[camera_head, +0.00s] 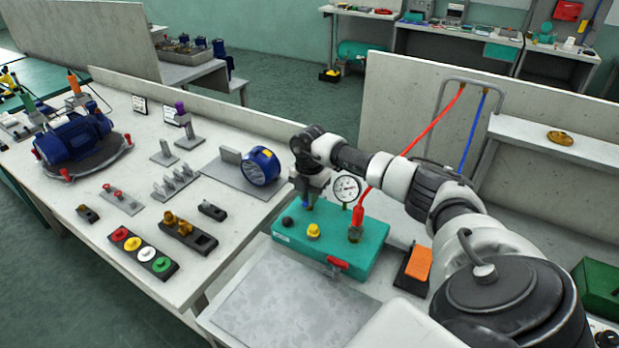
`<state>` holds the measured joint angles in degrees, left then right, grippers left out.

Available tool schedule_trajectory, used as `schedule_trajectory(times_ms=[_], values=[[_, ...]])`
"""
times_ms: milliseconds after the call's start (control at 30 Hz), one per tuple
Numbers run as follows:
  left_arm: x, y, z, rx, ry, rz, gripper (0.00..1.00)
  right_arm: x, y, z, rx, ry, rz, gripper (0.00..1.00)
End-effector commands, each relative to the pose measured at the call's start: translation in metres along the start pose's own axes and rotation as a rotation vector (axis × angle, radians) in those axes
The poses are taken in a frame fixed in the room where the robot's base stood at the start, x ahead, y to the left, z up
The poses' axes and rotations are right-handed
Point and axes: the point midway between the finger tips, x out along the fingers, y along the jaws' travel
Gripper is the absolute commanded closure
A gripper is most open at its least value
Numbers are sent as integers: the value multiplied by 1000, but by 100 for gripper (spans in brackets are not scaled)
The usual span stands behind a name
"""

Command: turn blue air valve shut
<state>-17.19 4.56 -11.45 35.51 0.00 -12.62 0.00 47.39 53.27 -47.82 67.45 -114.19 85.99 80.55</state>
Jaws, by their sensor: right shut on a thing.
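My right arm reaches in from the lower right across the teal box (345,240). My right gripper (309,192) points down at the box's back left corner and is shut on the blue air valve (308,203). Only a small blue part of the valve shows below the fingers; the angle of its handle is hidden. A round pressure gauge (347,189) stands just right of the gripper; its reading is too small to tell. My left gripper is out of view.
A red hose (410,148) rises from the box beside my arm. A yellow knob (313,230), a black knob (287,222) and a red lever (338,263) are on the box. An orange block (418,263) stands to its right. The grey plate (290,305) in front is clear.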

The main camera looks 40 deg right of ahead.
Motion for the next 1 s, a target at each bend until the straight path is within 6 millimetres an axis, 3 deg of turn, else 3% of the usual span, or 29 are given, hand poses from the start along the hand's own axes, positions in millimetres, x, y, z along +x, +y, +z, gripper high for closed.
schedule_trajectory(times_ms=[33, 200, 533, 1000], values=[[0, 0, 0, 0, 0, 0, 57, -2, 0, 2, 5, -3, 4, 82], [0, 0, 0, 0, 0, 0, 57, -1, 0, 1, 3, -2, 2, 60], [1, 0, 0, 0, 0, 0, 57, -6, 0, 1, 1, -2, 2, 60], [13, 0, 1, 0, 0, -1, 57, -89, 0, 1, 3, -3, 4, 60]])
